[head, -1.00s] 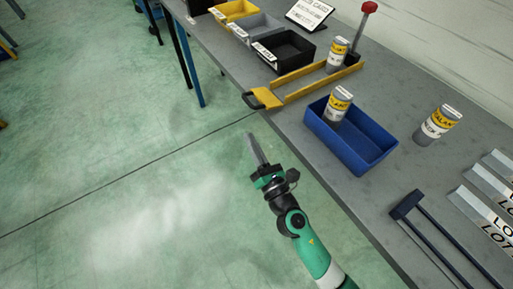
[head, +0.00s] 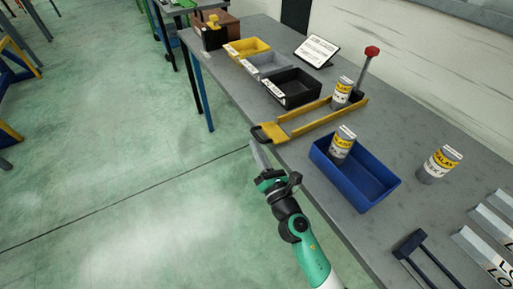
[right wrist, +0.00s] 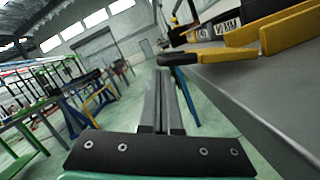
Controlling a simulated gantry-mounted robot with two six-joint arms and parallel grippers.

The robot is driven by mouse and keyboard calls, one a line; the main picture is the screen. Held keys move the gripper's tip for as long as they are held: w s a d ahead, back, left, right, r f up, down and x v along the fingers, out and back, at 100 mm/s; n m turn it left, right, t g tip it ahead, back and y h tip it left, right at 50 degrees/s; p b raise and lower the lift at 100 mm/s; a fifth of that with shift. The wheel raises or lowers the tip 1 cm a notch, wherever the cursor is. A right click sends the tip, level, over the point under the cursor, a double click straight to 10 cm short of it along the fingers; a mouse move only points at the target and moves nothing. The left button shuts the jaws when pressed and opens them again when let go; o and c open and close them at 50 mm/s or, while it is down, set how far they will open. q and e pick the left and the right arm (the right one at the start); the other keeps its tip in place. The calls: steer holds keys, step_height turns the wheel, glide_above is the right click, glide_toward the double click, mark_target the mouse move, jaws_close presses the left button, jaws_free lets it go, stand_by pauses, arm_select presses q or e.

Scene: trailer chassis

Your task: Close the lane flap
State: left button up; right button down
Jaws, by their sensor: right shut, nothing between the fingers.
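A yellow lane (head: 310,120) with two rails lies on the grey table. Its yellow flap (head: 273,132), with a dark loop handle (head: 258,135), lies at the front end and sticks out past the table edge, about flat. In the right wrist view the flap (right wrist: 220,54) and handle (right wrist: 180,59) are just beyond and right of my fingertips. My right gripper (head: 256,150) is shut and empty, off the table's front edge, a little nearer than the handle and apart from it as far as I can tell. My left gripper is out of view.
A can (head: 343,92) stands in the lane's far end by a red-knobbed lever (head: 370,55). A blue bin (head: 362,190) with a can (head: 342,145) sits right of the lane; another can (head: 440,163) stands farther right. Black (head: 293,88), grey (head: 265,64) and yellow (head: 247,47) trays line up behind.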

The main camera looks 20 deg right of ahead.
steer(key=shift+r, duration=0.15)
steer(key=shift+r+m+p, duration=0.15)
steer(key=shift+m+p, duration=0.2)
steer(key=shift+m, duration=0.05)
